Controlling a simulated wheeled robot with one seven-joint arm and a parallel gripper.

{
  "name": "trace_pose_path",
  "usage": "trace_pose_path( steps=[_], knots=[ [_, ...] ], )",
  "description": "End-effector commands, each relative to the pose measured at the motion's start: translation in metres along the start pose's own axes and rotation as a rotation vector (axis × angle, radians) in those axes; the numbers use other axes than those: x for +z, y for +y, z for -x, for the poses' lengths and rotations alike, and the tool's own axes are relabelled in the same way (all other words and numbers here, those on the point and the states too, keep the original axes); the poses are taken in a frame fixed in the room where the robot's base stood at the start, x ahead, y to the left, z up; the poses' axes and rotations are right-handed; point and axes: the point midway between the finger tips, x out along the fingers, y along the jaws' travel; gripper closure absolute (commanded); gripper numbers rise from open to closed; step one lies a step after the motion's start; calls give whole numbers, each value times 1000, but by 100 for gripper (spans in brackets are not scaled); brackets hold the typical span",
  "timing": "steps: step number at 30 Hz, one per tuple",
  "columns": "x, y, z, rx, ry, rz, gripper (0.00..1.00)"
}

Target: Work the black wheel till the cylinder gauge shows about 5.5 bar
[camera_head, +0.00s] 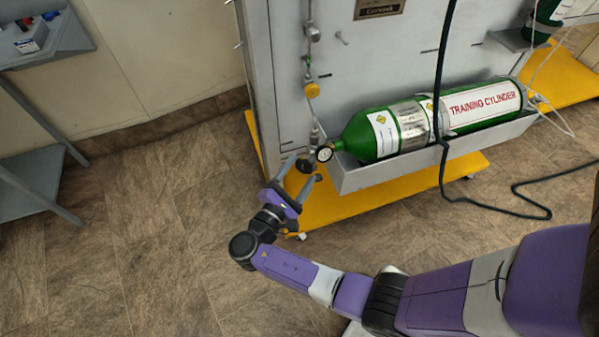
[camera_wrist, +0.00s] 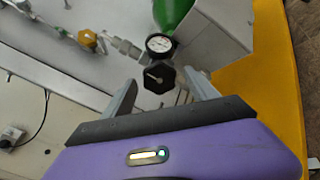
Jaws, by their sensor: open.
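The black wheel (camera_wrist: 159,79) sits between and just beyond the open fingers of my gripper (camera_wrist: 160,92) in the wrist view; no contact shows. In the head view the wheel (camera_head: 304,165) is a small dark knob at the cylinder's neck, with my gripper (camera_head: 298,180) around it. The cylinder gauge (camera_wrist: 159,43) is a round white dial with a black rim, right beside the wheel; it also shows in the head view (camera_head: 325,153). Its reading is too small to tell. The green training cylinder (camera_head: 415,127) lies in a grey tray.
A yellow knob (camera_head: 312,90) is on the pipe up the grey panel (camera_head: 290,60). The yellow base (camera_head: 345,205) juts out below the tray. A black cable (camera_head: 441,110) hangs in front of the cylinder and runs over the floor. A grey shelf (camera_head: 75,45) stands at left. The floor between is clear.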

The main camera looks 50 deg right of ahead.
Motion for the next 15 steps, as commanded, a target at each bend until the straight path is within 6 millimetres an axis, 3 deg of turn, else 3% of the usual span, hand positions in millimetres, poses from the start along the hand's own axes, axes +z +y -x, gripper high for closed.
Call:
trace_pose_path(
  steps=[15],
  knots=[
    [-1, 1, 69, 3, 3, 0, 33]
  ],
)
